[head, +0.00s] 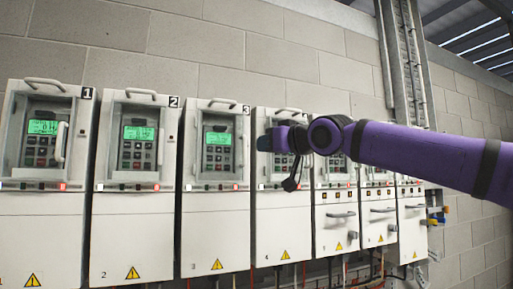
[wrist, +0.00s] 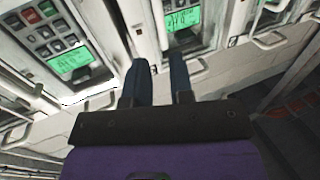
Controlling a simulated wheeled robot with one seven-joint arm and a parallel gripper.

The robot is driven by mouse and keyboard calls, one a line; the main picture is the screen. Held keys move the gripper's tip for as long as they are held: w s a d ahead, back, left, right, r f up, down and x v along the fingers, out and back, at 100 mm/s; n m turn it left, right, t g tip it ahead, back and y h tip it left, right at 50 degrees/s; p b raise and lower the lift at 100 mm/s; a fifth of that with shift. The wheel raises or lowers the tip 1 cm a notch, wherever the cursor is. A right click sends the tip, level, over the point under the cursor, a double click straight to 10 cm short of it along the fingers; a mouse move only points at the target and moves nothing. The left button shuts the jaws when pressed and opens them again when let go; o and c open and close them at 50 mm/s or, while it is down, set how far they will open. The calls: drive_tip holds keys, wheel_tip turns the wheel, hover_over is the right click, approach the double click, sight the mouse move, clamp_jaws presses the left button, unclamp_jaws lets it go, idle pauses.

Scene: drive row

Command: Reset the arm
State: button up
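My purple arm (head: 430,158) reaches in from the right in the head view, across the row of drives. My gripper (head: 264,143) is in front of the upper part of drive 4 and hides its display panel. In the wrist view my gripper's two dark blue fingers (wrist: 160,66) stand apart with nothing between them, so it is open and empty. Whether the fingers touch anything is not clear.
Drives 1 (head: 42,225), 2 (head: 133,225) and 3 (head: 215,225) have lit green displays and stand along a block wall (head: 200,45). Handles stick out from their fronts. More drives stand to the right, partly behind my arm. A metal cable ladder (head: 405,60) runs up the wall.

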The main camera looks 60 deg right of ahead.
drive_tip(key=shift+v, duration=0.8)
drive_tip(key=shift+a+f, duration=0.1)
drive_tip(key=a+f+n+g+y, duration=0.1)
drive_tip(key=a+f+g, duration=0.5)
drive_tip(key=a+f, duration=0.7)
drive_tip(key=a+f+n+g+y, duration=0.2)
drive_tip(key=a+f+g+y, duration=0.2)
drive_tip(key=a+f, duration=0.9)
wheel_tip(320, 180, down, 4)
drive_tip(key=shift+w+f+g, duration=0.15)
drive_tip(key=shift+w+g, duration=0.3)
drive_tip(key=shift+g, duration=0.65)
